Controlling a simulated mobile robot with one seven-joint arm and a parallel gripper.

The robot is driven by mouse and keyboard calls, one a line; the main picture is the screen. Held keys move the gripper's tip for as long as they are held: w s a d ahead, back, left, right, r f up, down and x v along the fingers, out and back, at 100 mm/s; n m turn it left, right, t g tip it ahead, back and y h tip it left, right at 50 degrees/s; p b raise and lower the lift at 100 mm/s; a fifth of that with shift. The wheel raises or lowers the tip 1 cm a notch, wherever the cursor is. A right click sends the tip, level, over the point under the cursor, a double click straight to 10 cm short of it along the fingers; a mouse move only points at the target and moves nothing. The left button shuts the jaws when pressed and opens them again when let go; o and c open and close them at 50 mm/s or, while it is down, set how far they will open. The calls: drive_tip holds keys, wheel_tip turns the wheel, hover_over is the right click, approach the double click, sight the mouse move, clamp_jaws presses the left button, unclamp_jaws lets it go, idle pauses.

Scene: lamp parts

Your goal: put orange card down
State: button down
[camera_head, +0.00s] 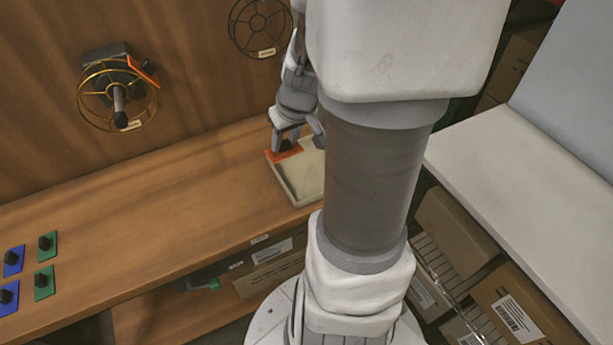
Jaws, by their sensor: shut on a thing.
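An orange card (284,153) is at my gripper (289,146), over the back left part of a pale shallow tray (287,188) on the wooden table. My gripper points down and is shut on the orange card. I cannot tell whether the card touches the tray's bottom or rim. The right part of the tray is hidden behind my own column.
Green and blue cards with black knobs (46,243) lie at the table's left end. A gold wire ring (118,100) with an orange piece and a black wire ring (259,25) are on the wooden wall. Cardboard boxes (270,251) sit below. The middle of the wooden table (150,220) is clear.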

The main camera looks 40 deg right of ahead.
drive_tip(key=s+d+f+b, duration=0.5)
drive_tip(key=s, duration=0.3)
drive_tip(key=b, duration=0.5)
approach(293, 173)
drive_tip(key=shift+w+f+m+h, duration=0.3)
drive_tip(key=shift+w+f+m, duration=0.1)
drive_tip(key=shift+f, duration=0.05)
drive_tip(key=shift+w+f, duration=0.15)
drive_tip(key=shift+w, duration=0.4)
drive_tip(key=shift+f+b, duration=1.75)
drive_tip(key=shift+f, duration=0.2)
drive_tip(key=shift+f, duration=0.25)
drive_tip(key=c, duration=0.5)
unclamp_jaws()
drive_tip(key=shift+r, duration=0.1)
drive_tip(key=shift+c, duration=0.2)
drive_tip(key=shift+r, duration=0.15)
